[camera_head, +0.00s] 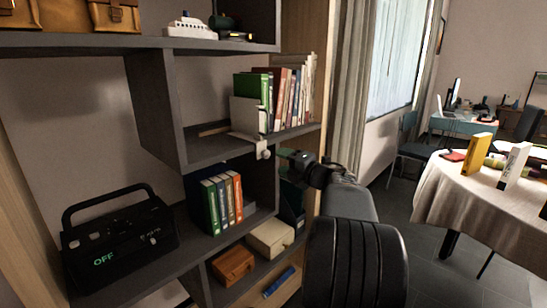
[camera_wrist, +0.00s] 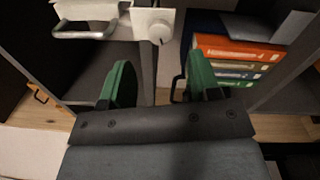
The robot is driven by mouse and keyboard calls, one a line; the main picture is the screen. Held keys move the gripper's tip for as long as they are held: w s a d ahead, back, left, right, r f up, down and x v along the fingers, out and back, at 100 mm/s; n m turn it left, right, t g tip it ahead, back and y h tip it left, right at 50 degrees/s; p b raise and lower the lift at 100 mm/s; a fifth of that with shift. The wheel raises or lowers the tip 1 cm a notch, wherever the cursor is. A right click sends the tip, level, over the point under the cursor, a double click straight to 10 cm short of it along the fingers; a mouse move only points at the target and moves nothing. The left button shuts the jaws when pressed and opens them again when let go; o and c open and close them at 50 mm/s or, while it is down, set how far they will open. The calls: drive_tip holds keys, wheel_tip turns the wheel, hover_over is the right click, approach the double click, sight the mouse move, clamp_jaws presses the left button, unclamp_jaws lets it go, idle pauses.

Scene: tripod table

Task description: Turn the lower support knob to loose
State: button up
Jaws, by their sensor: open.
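A white round knob (camera_head: 263,150) sits under the front edge of the middle shelf, below a white support (camera_head: 247,113) that stands beside a row of books. In the wrist view the knob (camera_wrist: 159,33) is round with a dark mark, on a white square plate (camera_wrist: 141,20). My gripper (camera_wrist: 160,78) is open with its green fingers apart; the knob shows beyond the gap between them, with nothing held. In the head view my gripper (camera_head: 296,160) is just right of the knob, partly hidden by its own wrist. I cannot read any loose or tight label.
Orange, blue and green books (camera_head: 222,201) stand on the shelf below; they also show at right in the wrist view (camera_wrist: 235,55). Boxes (camera_head: 270,238) fill the lower compartment. A clothed round table (camera_head: 460,205) stands at right.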

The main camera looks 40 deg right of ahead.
drive_tip(key=v, duration=0.7)
drive_tip(key=shift+s+p, duration=0.2)
drive_tip(key=shift+p, duration=0.1)
drive_tip(key=w+a+r+m+g+h+p, duration=0.45)
drive_tip(key=a+r+m+h+p, duration=0.55)
drive_tip(key=m+p, duration=0.55)
drive_tip(key=s+a+f+m+g+y+p, duration=0.3)
drive_tip(key=s+a+m+g+y+p, duration=0.3)
drive_tip(key=s+a+g+p, duration=0.4)
drive_tip(key=s+a+m, duration=0.1)
drive_tip(key=s+a, duration=0.4)
drive_tip(key=a, duration=0.4)
drive_tip(key=shift+s+a+f+y+p, duration=0.25)
drive_tip(key=shift+s+y+p, duration=0.05)
drive_tip(key=shift+s+p, duration=0.1)
